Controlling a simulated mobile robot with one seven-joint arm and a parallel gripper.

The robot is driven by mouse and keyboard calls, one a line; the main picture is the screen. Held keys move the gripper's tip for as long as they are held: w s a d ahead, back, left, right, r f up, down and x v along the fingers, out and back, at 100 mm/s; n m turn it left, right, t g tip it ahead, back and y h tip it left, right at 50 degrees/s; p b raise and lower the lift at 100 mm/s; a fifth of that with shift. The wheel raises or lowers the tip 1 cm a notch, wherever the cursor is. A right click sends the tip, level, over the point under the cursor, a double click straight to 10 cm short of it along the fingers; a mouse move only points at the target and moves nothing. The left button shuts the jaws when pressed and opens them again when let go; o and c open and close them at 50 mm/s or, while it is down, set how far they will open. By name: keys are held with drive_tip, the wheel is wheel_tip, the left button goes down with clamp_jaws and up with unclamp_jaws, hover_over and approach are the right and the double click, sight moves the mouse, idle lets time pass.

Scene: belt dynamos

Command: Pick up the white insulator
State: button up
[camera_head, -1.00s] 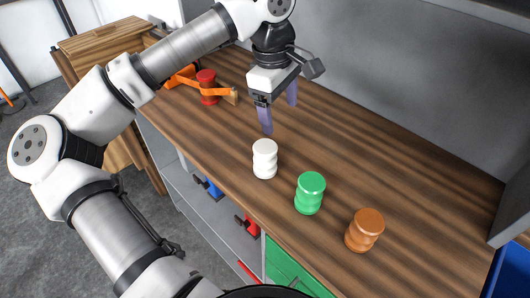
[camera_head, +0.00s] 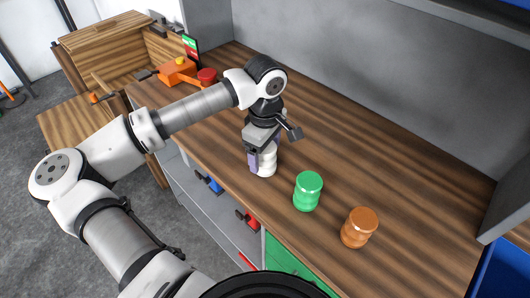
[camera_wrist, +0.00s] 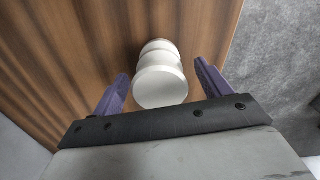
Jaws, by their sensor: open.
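The white insulator (camera_head: 267,162) stands upright on the wooden bench, near its front edge. It is ribbed and partly hidden behind my gripper in the head view. In the wrist view the white insulator (camera_wrist: 160,78) lies between the two purple fingers, with a gap visible on each side. My gripper (camera_head: 264,158) is open and lowered around the insulator; its fingers (camera_wrist: 163,88) do not appear to touch it.
A green insulator (camera_head: 308,191) and an orange-brown insulator (camera_head: 359,227) stand to the right on the bench (camera_head: 400,190). A red insulator (camera_head: 207,76) is at the back left beside an orange clamp-like tool (camera_head: 178,70). A grey wall (camera_head: 380,90) runs behind.

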drive_tip(key=shift+f, duration=0.95)
drive_tip(key=c, duration=1.2)
drive_tip(key=shift+c, duration=0.5)
drive_tip(key=shift+w+r, duration=0.1)
drive_tip(key=shift+r, duration=0.05)
